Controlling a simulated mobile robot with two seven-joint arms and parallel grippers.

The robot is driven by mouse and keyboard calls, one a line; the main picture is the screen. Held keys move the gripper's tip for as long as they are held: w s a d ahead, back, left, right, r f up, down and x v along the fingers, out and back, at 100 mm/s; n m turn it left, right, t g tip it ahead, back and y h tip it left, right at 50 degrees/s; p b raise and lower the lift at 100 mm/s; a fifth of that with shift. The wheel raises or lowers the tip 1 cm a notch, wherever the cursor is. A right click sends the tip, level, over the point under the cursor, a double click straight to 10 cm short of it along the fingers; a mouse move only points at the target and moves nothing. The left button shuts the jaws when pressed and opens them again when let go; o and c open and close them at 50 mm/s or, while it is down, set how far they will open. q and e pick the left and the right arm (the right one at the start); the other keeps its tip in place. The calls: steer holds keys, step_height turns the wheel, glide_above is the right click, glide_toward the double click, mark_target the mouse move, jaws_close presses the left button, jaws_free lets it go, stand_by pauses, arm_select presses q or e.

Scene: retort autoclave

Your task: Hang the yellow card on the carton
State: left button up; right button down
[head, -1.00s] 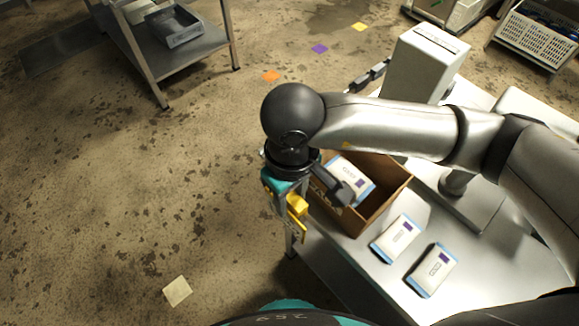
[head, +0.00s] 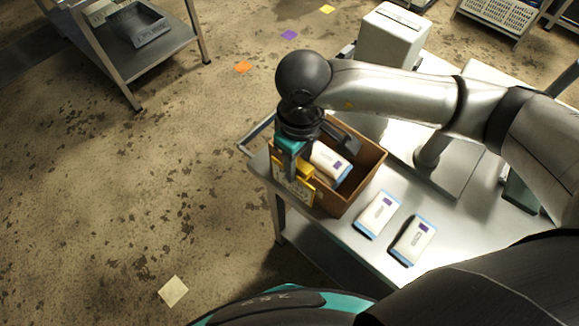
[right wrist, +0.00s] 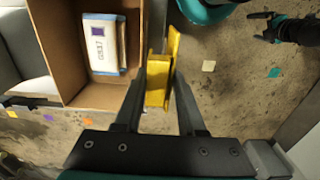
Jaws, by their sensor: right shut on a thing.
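The yellow card (head: 297,189) is at the near-left wall of the open brown carton (head: 352,196). My right gripper (head: 290,165) is shut on its upper part from above. In the right wrist view the yellow card (right wrist: 160,80) sits between my right fingertips (right wrist: 160,92), seen nearly edge-on, close beside the carton wall (right wrist: 131,30). I cannot tell whether it touches the wall or hooks over the rim. A white packet with blue edges (head: 329,160) lies in the carton. A dark gripper, apparently my left one (right wrist: 262,27), shows small at the right wrist view's upper right.
Two more white packets (head: 377,214) (head: 413,240) lie on the steel table (head: 355,250) right of the carton. A pale box-shaped unit (head: 392,38) stands behind it. A steel rack (head: 150,60) stands at far left. The floor left of the table is open.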

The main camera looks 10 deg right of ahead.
steer(key=shift+w+d, duration=0.85)
steer(key=shift+d, duration=0.3)
steer(key=shift+f+b, duration=0.65)
steer(key=shift+b, duration=0.1)
steer(key=shift+b, duration=0.95)
steer(key=shift+f+b, duration=1.6)
steer(key=shift+b, duration=0.45)
steer(key=shift+c, duration=2.1)
jaws_free()
steer(key=shift+r, duration=0.15)
